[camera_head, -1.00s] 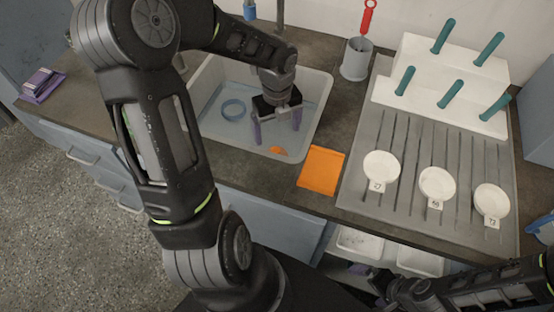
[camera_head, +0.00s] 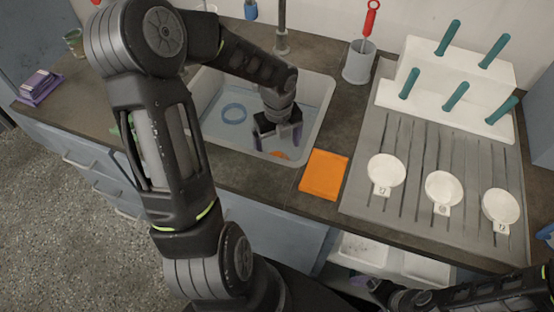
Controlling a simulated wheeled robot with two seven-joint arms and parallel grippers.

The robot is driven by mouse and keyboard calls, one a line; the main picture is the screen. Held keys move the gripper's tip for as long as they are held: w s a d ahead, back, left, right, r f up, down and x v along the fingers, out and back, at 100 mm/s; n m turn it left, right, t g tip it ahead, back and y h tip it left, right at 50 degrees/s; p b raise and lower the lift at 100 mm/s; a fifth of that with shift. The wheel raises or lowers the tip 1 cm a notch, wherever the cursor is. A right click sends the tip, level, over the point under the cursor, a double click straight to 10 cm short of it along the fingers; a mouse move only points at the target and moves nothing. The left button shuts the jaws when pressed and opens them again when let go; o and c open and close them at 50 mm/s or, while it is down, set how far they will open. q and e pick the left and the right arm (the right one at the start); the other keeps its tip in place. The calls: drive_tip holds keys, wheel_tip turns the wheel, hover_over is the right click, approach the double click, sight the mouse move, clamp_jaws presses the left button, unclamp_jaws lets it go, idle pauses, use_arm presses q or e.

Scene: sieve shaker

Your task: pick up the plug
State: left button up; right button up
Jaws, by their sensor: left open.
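A small orange piece (camera_head: 279,155), which may be the plug, lies low in the water-filled sink (camera_head: 325,100) near its front wall. It is partly hidden behind my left gripper. My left gripper (camera_head: 278,143) points down into the sink with its two purple fingers apart, just above or around the orange piece. I cannot tell whether it touches it. A blue ring (camera_head: 234,113) lies in the sink to the left of the gripper. My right gripper (camera_head: 368,285) is low at the bottom right, dark and partly hidden, so its jaws are unclear.
An orange cloth or pad (camera_head: 323,175) lies right of the sink. A grey cup (camera_head: 358,62) holds a red-handled tool. A white rack (camera_head: 440,90) with teal handles stands behind several white labelled dishes (camera_head: 386,170). A tap post (camera_head: 281,40) rises behind the sink.

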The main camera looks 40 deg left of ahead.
sight(277, 154)
use_arm(q)
drive_tip(key=shift+f, duration=0.1)
wheel_tip(277, 154, down, 5)
drive_tip(key=shift+a+f+b, duration=0.1)
drive_tip(key=shift+b, duration=0.3)
drive_tip(key=shift+c, duration=0.3)
drive_tip(key=c, duration=1.4)
